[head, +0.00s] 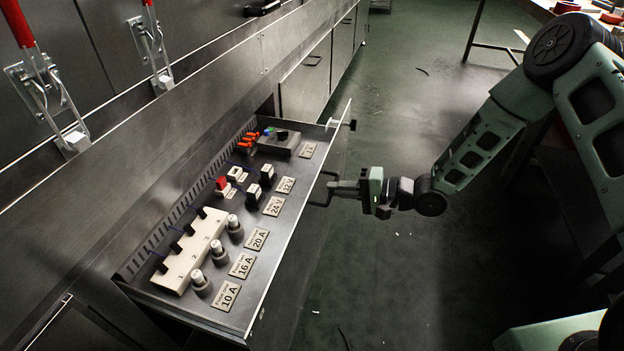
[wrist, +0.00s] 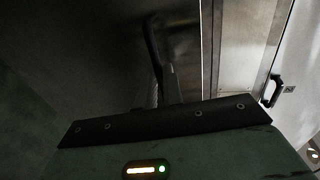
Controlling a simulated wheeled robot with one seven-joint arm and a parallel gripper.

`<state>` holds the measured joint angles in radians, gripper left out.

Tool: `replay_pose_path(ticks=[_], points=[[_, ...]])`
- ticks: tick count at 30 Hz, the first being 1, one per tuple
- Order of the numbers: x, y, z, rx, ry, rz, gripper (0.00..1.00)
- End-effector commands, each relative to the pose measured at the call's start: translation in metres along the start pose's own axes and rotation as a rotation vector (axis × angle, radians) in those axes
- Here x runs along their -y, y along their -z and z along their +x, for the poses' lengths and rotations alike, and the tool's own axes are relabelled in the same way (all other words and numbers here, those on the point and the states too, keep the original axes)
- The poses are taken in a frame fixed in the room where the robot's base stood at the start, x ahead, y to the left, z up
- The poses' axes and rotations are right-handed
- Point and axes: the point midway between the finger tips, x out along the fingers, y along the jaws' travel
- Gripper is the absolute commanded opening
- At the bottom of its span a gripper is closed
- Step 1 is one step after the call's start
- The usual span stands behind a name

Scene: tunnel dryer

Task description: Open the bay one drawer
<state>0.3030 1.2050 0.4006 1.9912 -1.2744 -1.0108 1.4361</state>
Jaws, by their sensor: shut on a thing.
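The drawer (head: 292,235) stands pulled out from the steel cabinet front, its inside open to view. Its front carries a dark bracket handle (head: 318,203), which also shows as a dark curved bar in the wrist view (wrist: 153,45). My gripper (head: 335,187) reaches in from the right and is shut on the handle. In the wrist view my fingers (wrist: 166,88) are dim and partly hidden behind the gripper's dark edge. I cannot read a bay number on the drawer.
The drawer holds fuses, a white terminal strip (head: 190,252), switches and a grey box (head: 280,142), with labels along its front. Red-handled latches (head: 150,42) are on the cabinet at left. The green floor (head: 400,270) right of the drawer is mostly clear. A table stands upper right.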

Motion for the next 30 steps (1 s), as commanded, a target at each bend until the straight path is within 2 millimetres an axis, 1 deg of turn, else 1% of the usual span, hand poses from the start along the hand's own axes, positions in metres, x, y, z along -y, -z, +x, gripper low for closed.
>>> replay_pose_path(ticks=[1,3,9,15,24,25,27,30], points=[[0.001,0.000,-0.010,0.000,-0.002,0.003,0.00],[-0.002,-0.001,-0.021,0.000,-0.003,0.003,0.00],[-0.008,-0.001,-0.040,0.002,-0.002,0.001,0.00],[-0.010,-0.001,-0.046,0.002,-0.002,0.000,0.00],[-0.011,-0.001,-0.046,0.002,-0.002,0.000,0.00],[-0.011,-0.001,-0.046,0.002,-0.002,0.000,0.11],[-0.011,-0.001,-0.046,0.002,-0.002,0.000,0.30],[-0.011,-0.001,-0.046,0.001,-0.001,0.000,0.30]])
